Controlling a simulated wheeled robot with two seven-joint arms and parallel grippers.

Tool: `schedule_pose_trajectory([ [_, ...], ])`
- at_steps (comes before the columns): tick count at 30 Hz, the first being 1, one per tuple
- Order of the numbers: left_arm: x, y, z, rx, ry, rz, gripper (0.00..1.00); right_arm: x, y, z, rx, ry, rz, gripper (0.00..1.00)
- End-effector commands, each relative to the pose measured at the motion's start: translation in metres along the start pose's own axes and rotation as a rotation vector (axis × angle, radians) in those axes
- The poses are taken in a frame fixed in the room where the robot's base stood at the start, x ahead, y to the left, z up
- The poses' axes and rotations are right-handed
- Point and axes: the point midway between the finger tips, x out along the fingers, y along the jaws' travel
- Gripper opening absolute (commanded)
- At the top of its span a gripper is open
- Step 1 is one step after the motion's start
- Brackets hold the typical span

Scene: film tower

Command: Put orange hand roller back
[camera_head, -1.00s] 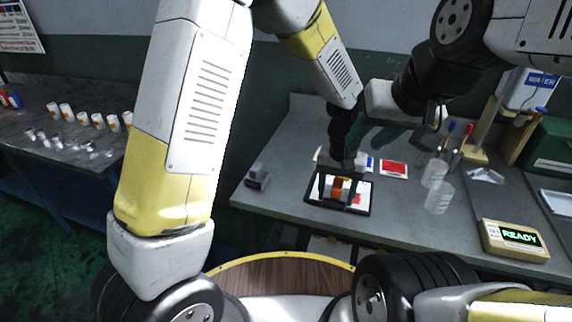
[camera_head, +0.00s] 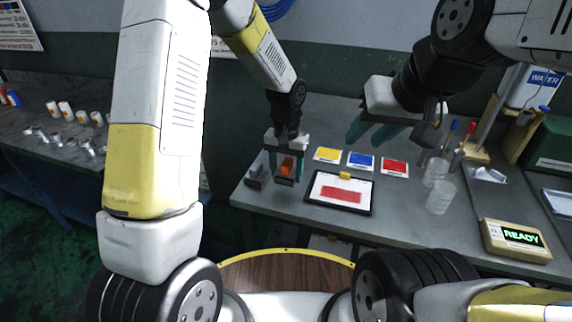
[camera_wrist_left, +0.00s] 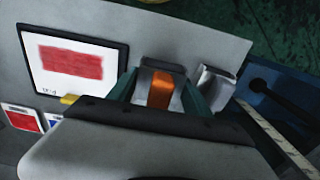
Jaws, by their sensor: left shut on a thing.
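The orange hand roller (camera_head: 287,167) is between the teal fingers of my left gripper (camera_head: 286,170), which is shut on it. In the left wrist view the roller's orange drum (camera_wrist_left: 160,90) shows between the two fingers in a grey frame. It is at the left part of the grey table, just right of a small grey block-like stand (camera_head: 256,176). That stand also shows in the left wrist view (camera_wrist_left: 215,86). I cannot tell whether the roller touches the table. My right gripper (camera_head: 371,132) is open and empty, above the back of the table.
A black-framed board (camera_head: 322,205) with a red patch (camera_head: 341,194) lies to the right. Yellow (camera_head: 328,154), blue (camera_head: 361,160) and red (camera_head: 395,167) cards lie behind it. Clear beakers (camera_head: 440,197) and a READY box (camera_head: 515,239) stand further right.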

Motion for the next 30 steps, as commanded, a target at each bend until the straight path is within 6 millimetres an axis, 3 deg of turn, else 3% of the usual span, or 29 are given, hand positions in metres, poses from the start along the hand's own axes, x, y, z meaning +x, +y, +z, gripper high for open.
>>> schedule_pose_trajectory([
  [6,0.033,-0.002,0.000,-0.001,-0.002,-0.001,0.20,0.000,0.000,0.000,0.000,0.000,0.000,0.36],
  [17,0.037,-0.002,-0.001,-0.001,0.001,-0.001,0.20,0.000,0.000,0.000,0.000,0.000,0.000,0.36],
  [18,0.037,-0.002,-0.001,-0.001,0.001,0.000,0.64,0.000,0.000,0.000,0.000,0.000,0.000,0.36],
  [20,0.037,-0.002,-0.001,-0.001,0.001,0.000,0.75,0.000,0.000,0.000,0.000,0.000,0.000,0.36],
  [21,0.037,-0.002,-0.001,-0.001,0.001,0.000,0.80,0.000,0.000,0.000,0.000,0.000,0.000,0.36],
  [30,0.036,-0.001,-0.001,-0.001,0.001,0.000,0.80,0.000,0.000,0.000,0.000,0.000,0.000,0.36],
])
